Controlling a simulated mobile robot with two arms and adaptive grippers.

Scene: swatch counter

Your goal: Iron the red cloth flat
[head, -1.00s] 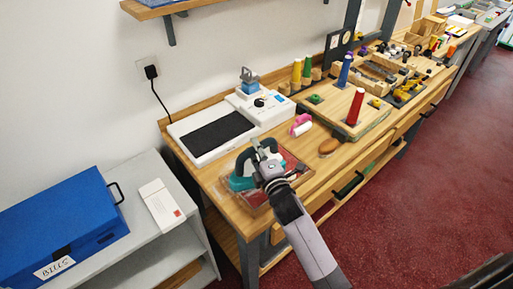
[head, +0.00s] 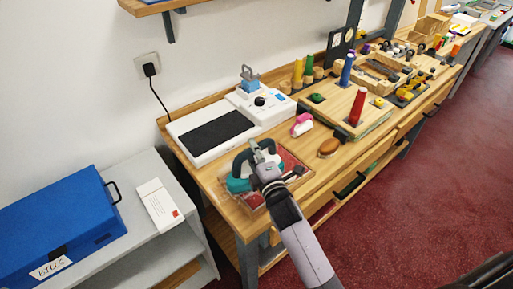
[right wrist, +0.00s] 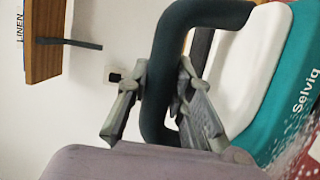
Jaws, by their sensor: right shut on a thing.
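A teal and white iron (head: 240,178) with a dark handle sits over the red cloth (head: 292,160) at the near left end of the wooden bench. My right gripper (head: 258,152) is at the iron; in the right wrist view its fingers (right wrist: 160,105) are shut around the dark handle (right wrist: 165,70). The iron's white and teal body (right wrist: 275,70) shows there too. The cloth is mostly hidden by the iron and my arm, so I cannot tell how flat it is. In the right wrist view a red dotted patch shows at the lower right. My left gripper is not in view.
Behind the iron is a white machine (head: 215,135) with a black pad. A pink and white item (head: 301,125) and a brown oval brush (head: 329,147) lie to the right. A grey shelf (head: 150,245) stands left.

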